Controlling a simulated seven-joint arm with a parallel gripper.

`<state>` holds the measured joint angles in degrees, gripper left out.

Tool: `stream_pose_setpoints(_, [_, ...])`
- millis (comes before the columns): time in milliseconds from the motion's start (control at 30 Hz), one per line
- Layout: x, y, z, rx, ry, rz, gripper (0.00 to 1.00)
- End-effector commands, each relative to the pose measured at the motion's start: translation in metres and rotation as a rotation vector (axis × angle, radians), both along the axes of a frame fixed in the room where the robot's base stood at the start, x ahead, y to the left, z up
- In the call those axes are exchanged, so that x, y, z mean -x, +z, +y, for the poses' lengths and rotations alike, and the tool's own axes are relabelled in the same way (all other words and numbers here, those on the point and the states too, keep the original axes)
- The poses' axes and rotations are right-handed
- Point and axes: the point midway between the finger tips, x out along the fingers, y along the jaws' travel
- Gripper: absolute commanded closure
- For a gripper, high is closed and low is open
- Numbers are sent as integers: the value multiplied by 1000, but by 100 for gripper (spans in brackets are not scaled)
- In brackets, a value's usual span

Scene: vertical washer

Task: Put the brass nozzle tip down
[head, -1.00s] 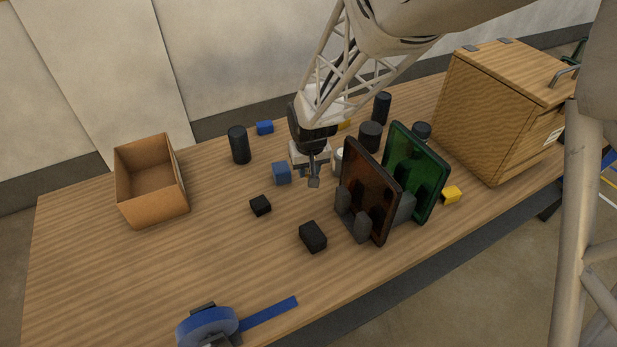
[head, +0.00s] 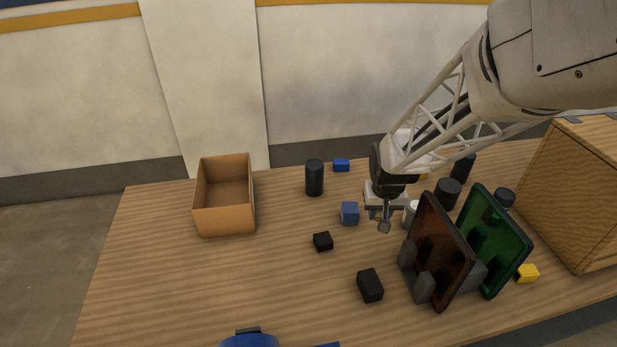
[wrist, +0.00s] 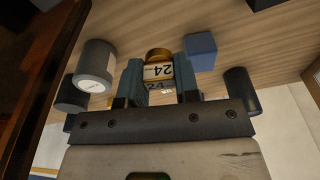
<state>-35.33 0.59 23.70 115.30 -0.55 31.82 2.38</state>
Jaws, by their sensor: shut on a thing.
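The brass nozzle tip (wrist: 158,56), a short brass-coloured piece with a white label reading 24, sits between the two fingers of my gripper (wrist: 159,78) in the wrist view. The fingers are shut on it. In the head view my gripper (head: 384,226) is low over the table, just right of a blue cube (head: 349,213) and left of the amber panel (head: 437,250). The nozzle tip is too small and covered to make out clearly there. I cannot tell whether it touches the table.
An open cardboard box (head: 224,222) stands at the left. Black blocks (head: 370,285) (head: 323,241) lie in front, and a dark cylinder (head: 314,178) stands behind. A green panel (head: 497,240) and wooden cabinet (head: 575,195) are at right. The table's left middle is clear.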

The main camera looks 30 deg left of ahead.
Motion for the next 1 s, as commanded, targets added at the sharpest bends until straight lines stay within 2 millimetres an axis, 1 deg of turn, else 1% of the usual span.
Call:
stream_pose_setpoints(167, [0,4,0,-1,0,-1,96])
stream_pose_setpoints(267, [0,10,0,-1,0,-1,96])
stream_pose_setpoints(667, [0,61,0,-2,0,-3,96])
stream_pose_setpoints(933, [-4,60,33,0,17,0,96])
stream_pose_setpoints(1000, [-5,61,45,0,23,1,96])
